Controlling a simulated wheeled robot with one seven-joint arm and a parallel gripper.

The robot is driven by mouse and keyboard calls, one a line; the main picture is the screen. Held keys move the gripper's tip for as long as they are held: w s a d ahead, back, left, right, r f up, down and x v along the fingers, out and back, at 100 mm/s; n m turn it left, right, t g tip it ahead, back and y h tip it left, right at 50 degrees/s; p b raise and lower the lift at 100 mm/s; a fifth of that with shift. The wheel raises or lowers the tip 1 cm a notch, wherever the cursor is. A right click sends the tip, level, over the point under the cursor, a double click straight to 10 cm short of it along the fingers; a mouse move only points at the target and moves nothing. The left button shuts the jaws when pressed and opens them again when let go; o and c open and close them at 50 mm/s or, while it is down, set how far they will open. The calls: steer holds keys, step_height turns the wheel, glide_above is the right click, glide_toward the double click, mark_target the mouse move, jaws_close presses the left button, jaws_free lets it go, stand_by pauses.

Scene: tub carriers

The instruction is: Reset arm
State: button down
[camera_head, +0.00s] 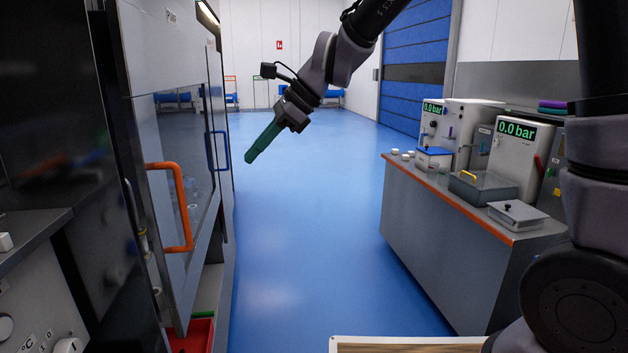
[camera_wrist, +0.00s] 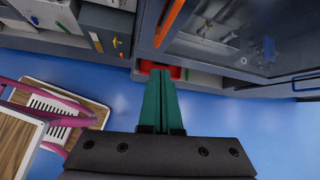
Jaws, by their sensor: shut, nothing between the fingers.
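My gripper (camera_head: 249,157) has green fingers and hangs over the aisle in the head view, pointing down and to the left. The fingers lie together with nothing between them. My arm reaches to it from the upper right. In the wrist view my gripper (camera_wrist: 161,74) points toward the base of a glass-fronted cabinet, with blue floor under it. The fingers touch nothing that I can see.
The cabinet door with an orange handle (camera_head: 182,208) stands close on the left. A red bin (camera_head: 195,338) sits low beneath it. A grey bench (camera_head: 455,250) with instruments stands right. A pink-framed cart (camera_wrist: 55,108) shows in the wrist view. The blue aisle floor (camera_head: 310,240) is clear.

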steer(key=w+d+r+n+t+h, duration=0.1)
steer(key=d+r, duration=0.1)
steer(key=d, duration=0.4)
steer(key=w+d+r+n+t, duration=0.1)
steer(key=d+r+n, duration=0.15)
steer(key=d, duration=0.25)
steer(key=s+d+r+n+t+h, duration=0.1)
steer(key=s+d+n+t+h, duration=0.1)
steer(key=d, duration=1.2)
steer(key=s+d+r+n+t+h, duration=0.2)
steer(key=s+d, duration=0.4)
steer(key=d, duration=0.8)
steer(key=shift+s+d+n+t+h, duration=0.3)
steer(key=shift+n+t+h, duration=0.5)
steer(key=shift+n, duration=0.35)
steer(key=shift+r, duration=0.1)
